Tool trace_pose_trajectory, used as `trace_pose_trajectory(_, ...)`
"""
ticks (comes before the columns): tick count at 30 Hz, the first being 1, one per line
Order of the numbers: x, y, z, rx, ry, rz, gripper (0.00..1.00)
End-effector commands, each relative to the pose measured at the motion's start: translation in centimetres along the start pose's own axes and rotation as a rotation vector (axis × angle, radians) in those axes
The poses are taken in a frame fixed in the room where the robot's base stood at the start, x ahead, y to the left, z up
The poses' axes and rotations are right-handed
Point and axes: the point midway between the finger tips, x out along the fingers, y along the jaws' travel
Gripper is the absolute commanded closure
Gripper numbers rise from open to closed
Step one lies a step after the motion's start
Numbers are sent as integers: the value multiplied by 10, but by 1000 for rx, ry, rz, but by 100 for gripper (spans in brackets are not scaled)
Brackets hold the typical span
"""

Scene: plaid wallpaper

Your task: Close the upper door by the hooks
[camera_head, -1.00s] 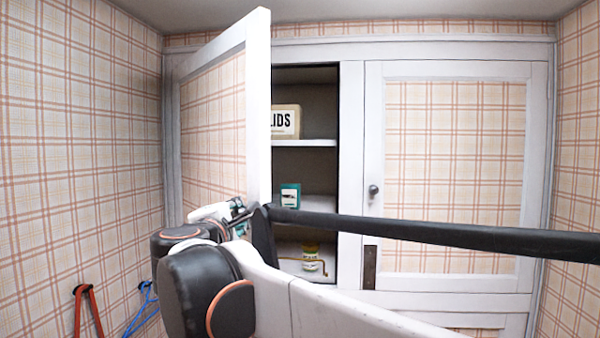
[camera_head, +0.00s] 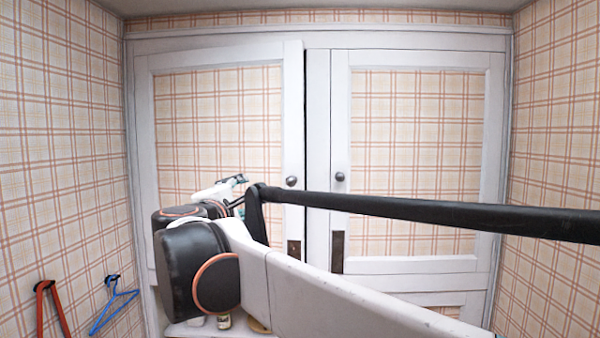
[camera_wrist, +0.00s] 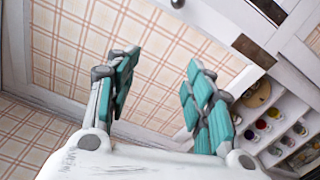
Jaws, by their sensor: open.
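The upper left door (camera_head: 294,130), white-framed with a plaid panel, is nearly shut. A narrow dark gap shows along its right edge, near its round knob (camera_head: 291,181). On the left wall beside it, a red hanger (camera_head: 41,310) and a blue hanger (camera_head: 112,308) hang from dark hooks (camera_head: 112,280). My gripper (camera_head: 232,186) is in front of the door panel, partly hidden by my arm. In the wrist view my gripper (camera_wrist: 160,80) is open and empty, its teal-padded fingers apart before the plaid panel. Whether they touch the door cannot be told.
The right door (camera_head: 340,120) is shut, with its own knob (camera_head: 340,176). Below the left door, a shelf (camera_head: 180,330) shows small items, partly hidden by my arm. In the wrist view, shelves (camera_wrist: 290,110) hold several jars at the right.

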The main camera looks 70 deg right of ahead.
Motion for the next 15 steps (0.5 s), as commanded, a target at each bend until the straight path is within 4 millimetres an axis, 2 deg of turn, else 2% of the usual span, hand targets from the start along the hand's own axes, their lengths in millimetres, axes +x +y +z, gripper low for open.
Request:
trace_pose_trajectory(5, -9, 0, 1, 1, 1, 0, 53)
trace_pose_trajectory(15, -67, -1, 4, 3, 6, 2, 53)
